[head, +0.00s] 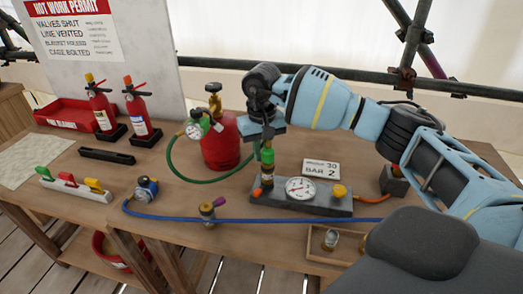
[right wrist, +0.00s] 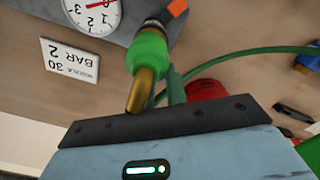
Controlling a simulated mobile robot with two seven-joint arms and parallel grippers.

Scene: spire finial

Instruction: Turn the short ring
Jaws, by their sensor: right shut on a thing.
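A green ring (head: 267,156) sits on the upright fitting at the left end of the grey gauge block (head: 330,208). In the right wrist view the green ring (right wrist: 150,52) has a bent brass tube (right wrist: 142,92) coming out toward my gripper. My right gripper (head: 258,150) comes down from above and is shut at the green ring; its fingers (right wrist: 173,82) partly hide behind the brass tube. Which part is the short ring is not marked. My left gripper is not in view.
A red gas cylinder (head: 220,145) with a green hose stands just left of the fitting. A gauge (head: 300,188), yellow knob (head: 340,190) and label card (head: 321,169) are to its right. A blue hose (head: 270,220) crosses in front. Scaffold tubes run behind.

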